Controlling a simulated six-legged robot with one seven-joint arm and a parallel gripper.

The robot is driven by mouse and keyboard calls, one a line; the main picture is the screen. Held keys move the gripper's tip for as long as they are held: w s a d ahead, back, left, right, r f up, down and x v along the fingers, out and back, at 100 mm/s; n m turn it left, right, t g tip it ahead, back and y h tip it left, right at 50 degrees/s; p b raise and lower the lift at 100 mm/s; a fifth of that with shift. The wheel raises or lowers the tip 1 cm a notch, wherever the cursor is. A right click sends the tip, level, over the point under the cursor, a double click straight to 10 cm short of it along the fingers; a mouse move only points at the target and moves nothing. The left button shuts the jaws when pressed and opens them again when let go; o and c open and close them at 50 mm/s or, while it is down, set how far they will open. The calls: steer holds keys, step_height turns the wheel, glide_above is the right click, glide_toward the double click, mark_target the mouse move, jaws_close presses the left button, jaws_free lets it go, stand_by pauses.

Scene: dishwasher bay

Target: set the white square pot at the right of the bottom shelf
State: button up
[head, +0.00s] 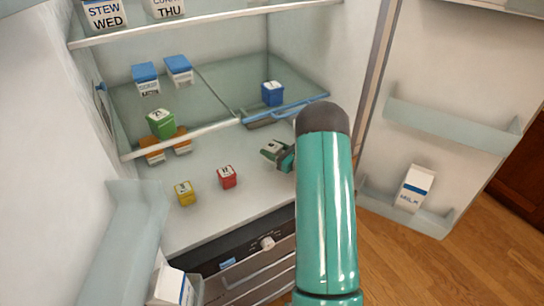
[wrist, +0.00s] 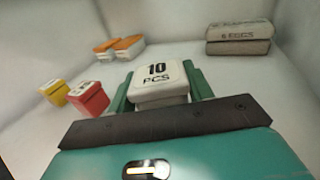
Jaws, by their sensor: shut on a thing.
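The white square pot (wrist: 160,83), with "10 PCS" on its lid, sits between the green fingers of my gripper (wrist: 160,92) in the wrist view. My gripper is shut on it. In the head view my gripper (head: 279,154) is low over the right part of the bottom shelf (head: 215,205), and my arm hides part of this area. I cannot tell whether the pot touches the shelf.
A red pot (head: 227,177) and a yellow pot (head: 184,193) stand left of my gripper. Orange-lidded boxes (wrist: 128,47) are behind them. A grey egg box (wrist: 240,38) is at the back right. A glass shelf (head: 215,95) hangs above.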

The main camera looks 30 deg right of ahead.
steer(key=shift+w+d+f, duration=0.1)
steer(key=shift+w+f, duration=0.1)
steer(key=shift+f, duration=0.05)
steer(key=shift+w+f, duration=0.15)
steer(key=shift+f, duration=1.5)
steer(key=shift+f, duration=0.1)
steer(key=o, duration=1.1)
